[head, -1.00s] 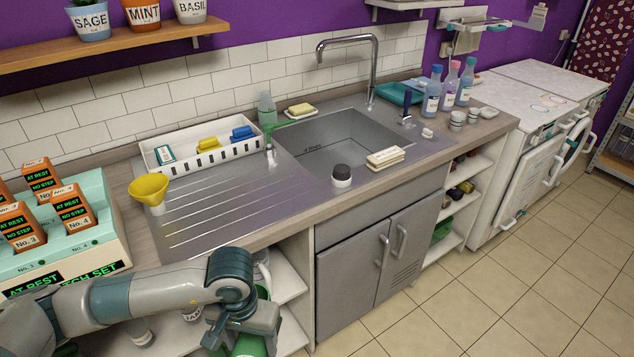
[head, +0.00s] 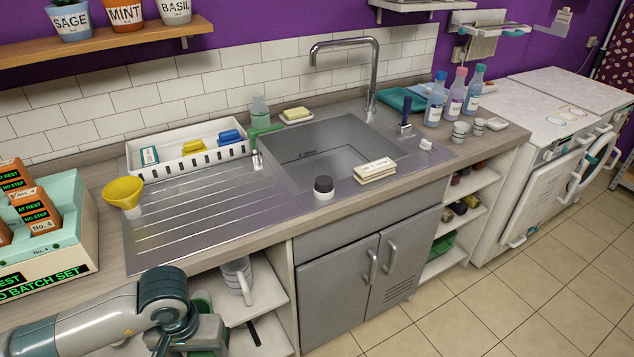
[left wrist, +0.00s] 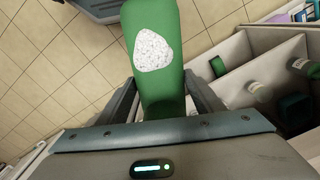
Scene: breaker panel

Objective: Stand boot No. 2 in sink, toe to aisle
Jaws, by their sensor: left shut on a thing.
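My left gripper (left wrist: 163,105) is shut on a green boot (left wrist: 167,90) with a white speckled patch, held over the tiled floor in the left wrist view. No number is readable on it, and its toe direction cannot be told. In the head view the left gripper (head: 195,336) is at the lower left, in front of the counter and below its top; the boot is mostly hidden or cut off there. The steel sink (head: 335,148) is set in the counter at the middle, its basin empty as far as I see. My right gripper is not in view.
A black-and-white knob-like thing (head: 324,187) and a pale stacked block (head: 375,170) stand on the sink's front rim. The tap (head: 372,75) arches behind. A white rack (head: 190,155) and yellow funnel (head: 123,193) are left. The aisle floor (head: 500,300) is clear.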

